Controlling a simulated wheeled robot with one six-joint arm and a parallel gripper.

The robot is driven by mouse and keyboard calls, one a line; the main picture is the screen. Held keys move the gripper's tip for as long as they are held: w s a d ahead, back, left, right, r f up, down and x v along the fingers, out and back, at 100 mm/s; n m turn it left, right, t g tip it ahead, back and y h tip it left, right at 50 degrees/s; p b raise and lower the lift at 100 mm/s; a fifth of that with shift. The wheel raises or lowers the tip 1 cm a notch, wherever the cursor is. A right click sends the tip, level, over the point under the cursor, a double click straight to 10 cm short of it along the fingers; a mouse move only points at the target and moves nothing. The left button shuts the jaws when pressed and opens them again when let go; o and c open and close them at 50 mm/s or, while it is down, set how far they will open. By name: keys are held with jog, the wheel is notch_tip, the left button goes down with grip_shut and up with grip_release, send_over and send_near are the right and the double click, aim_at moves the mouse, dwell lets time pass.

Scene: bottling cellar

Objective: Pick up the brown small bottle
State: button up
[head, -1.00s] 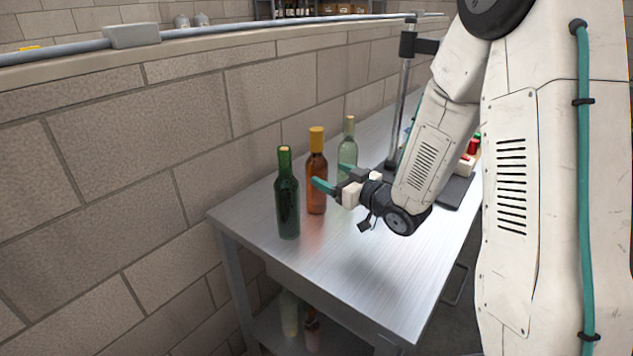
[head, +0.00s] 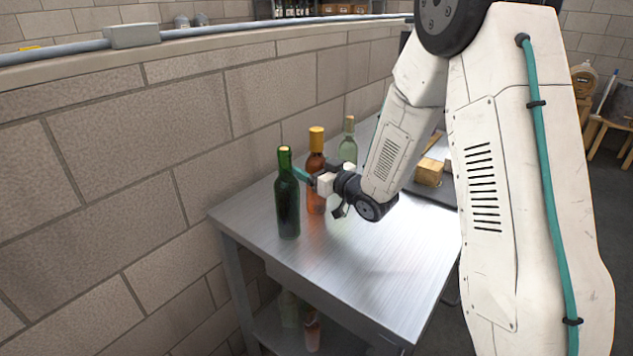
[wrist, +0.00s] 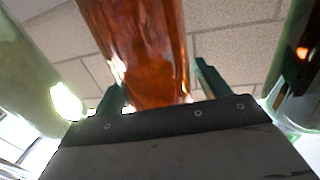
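The brown bottle (head: 316,163), with a yellow-orange top, stands upright on the metal table between a dark green bottle and a pale clear-green bottle. My gripper (head: 311,171) is at its right side, with one teal finger showing in front of the bottle; the other finger is hidden in the head view. In the wrist view the brown bottle (wrist: 142,45) fills the space between the two fingers of my gripper (wrist: 160,78). The fingers are open, one on each side, with a small gap showing at the right one. The bottle's base is hidden in the wrist view.
The green bottle (head: 288,200) stands close on the left and the pale bottle (head: 348,147) close behind. A stone wall (head: 150,180) runs along the table's left. A wooden block (head: 429,171) lies on a dark board. The table's (head: 365,265) front is clear. Bottles show on the lower shelf.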

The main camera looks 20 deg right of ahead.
jog(key=c, duration=1.3)
jog(key=shift+r, duration=0.15)
jog(key=shift+c, duration=0.2)
